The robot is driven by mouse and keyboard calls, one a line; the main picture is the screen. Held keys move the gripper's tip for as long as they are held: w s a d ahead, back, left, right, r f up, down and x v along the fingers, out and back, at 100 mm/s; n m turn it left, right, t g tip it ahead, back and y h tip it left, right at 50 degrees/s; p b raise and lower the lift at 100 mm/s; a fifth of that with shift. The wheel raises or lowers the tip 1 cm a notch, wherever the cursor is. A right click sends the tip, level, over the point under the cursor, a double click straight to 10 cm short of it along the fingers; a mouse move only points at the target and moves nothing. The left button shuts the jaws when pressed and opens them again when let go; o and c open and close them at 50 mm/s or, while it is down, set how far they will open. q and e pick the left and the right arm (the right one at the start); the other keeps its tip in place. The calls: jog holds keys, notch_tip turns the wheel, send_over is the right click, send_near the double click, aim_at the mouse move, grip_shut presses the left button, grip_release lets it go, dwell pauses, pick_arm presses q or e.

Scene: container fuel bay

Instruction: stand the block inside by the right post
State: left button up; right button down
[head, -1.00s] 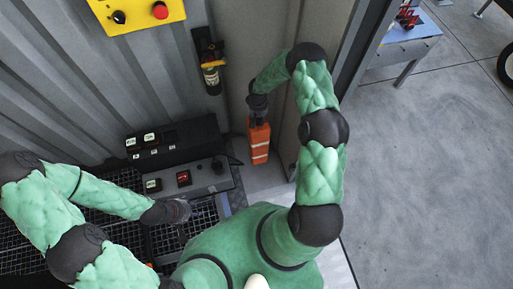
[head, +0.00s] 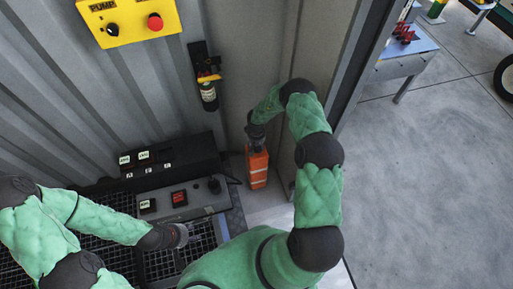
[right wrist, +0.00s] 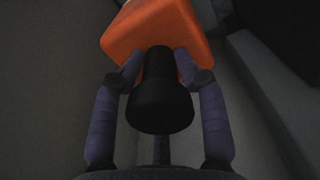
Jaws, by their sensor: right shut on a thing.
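The block is orange with pale bands (head: 257,170) and stands about upright in the inside corner by the right post (head: 330,75) of the container opening. I cannot tell whether its bottom touches the floor. My right gripper (head: 256,143) is at its top. In the right wrist view the orange block (right wrist: 158,28) has a black knob (right wrist: 162,95), and the fingers of my right gripper (right wrist: 160,75) are closed around it. My left gripper (head: 183,235) hangs over the floor grating at the lower left; its fingers are too small to read.
A black and grey control console (head: 180,198) stands just left of the block. A blue-topped table (head: 405,58) stands outside on open concrete floor.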

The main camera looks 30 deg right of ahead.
jog(key=shift+f, duration=0.1)
jog(key=c, duration=0.7)
grip_release()
notch_tip(320, 180, up, 12)
jog(key=p, duration=0.6)
jog(key=shift+r, duration=0.2)
jog(key=shift+s+a+f, duration=0.15)
jog(key=shift+s, duration=0.3)
jog(key=s+a+r+y, duration=0.1)
jog(key=s+a, duration=0.6)
jog(key=s, duration=0.1)
jog(key=s+a+r+y, duration=0.1)
jog(key=s+a, duration=0.7)
jog(key=s+a+r+y, duration=0.1)
jog(key=s+a+y, duration=0.1)
jog(key=s+a, duration=0.5)
jog(key=shift+s+a, duration=0.3)
jog(key=shift+s, duration=0.1)
